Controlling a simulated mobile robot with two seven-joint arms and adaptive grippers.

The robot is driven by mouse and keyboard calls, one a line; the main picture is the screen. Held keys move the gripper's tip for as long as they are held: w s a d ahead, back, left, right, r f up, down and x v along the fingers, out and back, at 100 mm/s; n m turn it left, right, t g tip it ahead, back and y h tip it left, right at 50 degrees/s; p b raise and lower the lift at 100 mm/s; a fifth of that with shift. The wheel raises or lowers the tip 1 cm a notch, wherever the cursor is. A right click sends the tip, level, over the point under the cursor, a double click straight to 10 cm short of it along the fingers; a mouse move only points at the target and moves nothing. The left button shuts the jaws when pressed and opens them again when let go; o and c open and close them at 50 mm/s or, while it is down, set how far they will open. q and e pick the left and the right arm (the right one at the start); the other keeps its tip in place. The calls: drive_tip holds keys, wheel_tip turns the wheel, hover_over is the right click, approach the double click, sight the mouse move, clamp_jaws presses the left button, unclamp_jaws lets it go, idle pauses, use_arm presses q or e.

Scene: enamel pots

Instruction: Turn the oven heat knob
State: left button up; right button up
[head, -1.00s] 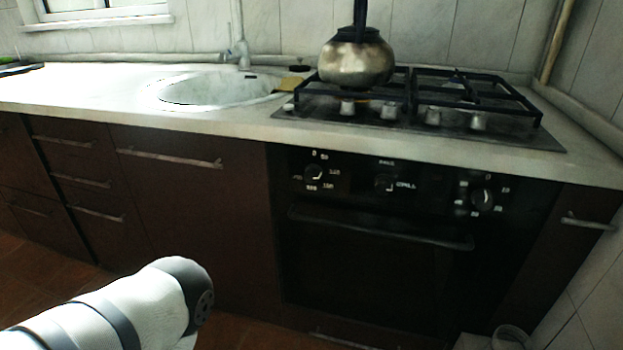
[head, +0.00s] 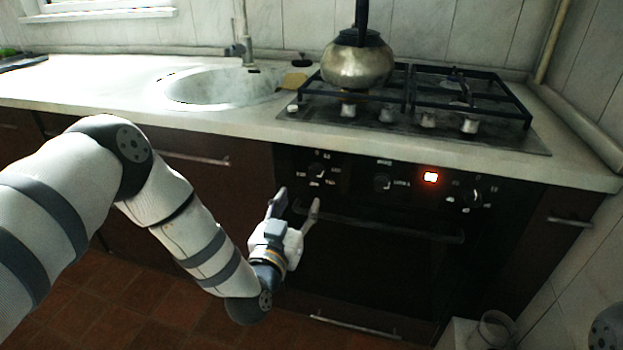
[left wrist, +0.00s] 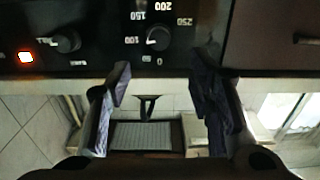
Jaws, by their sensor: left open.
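The oven heat knob (head: 318,170) is the left dial on the black oven panel, with a ring of numbers around it. In the left wrist view the heat knob (left wrist: 158,38) shows with its white pointer, near the top and roughly centred between the fingers. My left gripper (head: 297,199) is open and empty in front of the oven, just below the heat knob. Its two spread fingers (left wrist: 160,80) also show in the left wrist view, and they appear apart from the knob. My right gripper is not in view.
A middle knob (head: 382,183), a lit orange display (head: 431,177) and a right knob (head: 472,198) share the panel. The oven handle (head: 390,227) runs below. A kettle (head: 357,66) stands on the hob (head: 440,131). A glass jar (head: 497,330) is at lower right.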

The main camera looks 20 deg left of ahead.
sight(314, 177)
use_arm(q)
drive_tip(key=w+b, duration=0.1)
drive_tip(key=w, duration=0.9)
drive_tip(key=shift+w+f+b, duration=0.2)
drive_tip(key=shift+w+b, duration=0.05)
drive_tip(key=shift+b, duration=0.15)
clamp_jaws()
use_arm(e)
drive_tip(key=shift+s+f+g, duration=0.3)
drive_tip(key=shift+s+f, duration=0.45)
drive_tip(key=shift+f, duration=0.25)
